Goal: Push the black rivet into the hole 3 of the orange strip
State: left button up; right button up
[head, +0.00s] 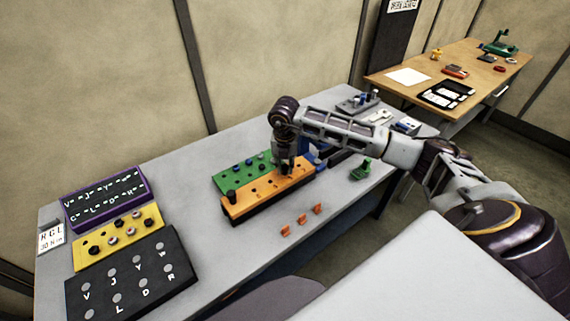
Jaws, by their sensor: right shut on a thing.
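The orange strip (264,196) lies on the grey bench, in front of a green strip (229,182). Several dark holes run along its top, and a dark upright rivet stands at its left end (232,196). My right gripper (288,168) points down over the right half of the orange strip, with its fingertips close above or at the top face. It is shut on a small dark piece, seemingly the black rivet, mostly hidden by the fingers. I cannot tell which hole is under it or whether the piece touches the strip. My left gripper is not in view.
Several small orange clips (301,219) lie in front of the strip. A green part (361,170) stands to its right. A purple panel (107,196), a yellow strip (118,237) and a black lettered board (134,275) fill the left end. The bench between is clear.

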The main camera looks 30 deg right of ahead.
jog(key=shift+f+b, duration=0.55)
jog(key=shift+f, duration=0.3)
jog(key=o, duration=0.9)
jog(key=shift+o, duration=0.2)
notch_tip(320, 180, up, 12)
jog(key=s, duration=0.1)
jog(key=shift+a, duration=0.45)
jog(key=shift+s, duration=0.1)
notch_tip(320, 180, up, 7)
jog(key=p, duration=0.4)
dwell(0.6)
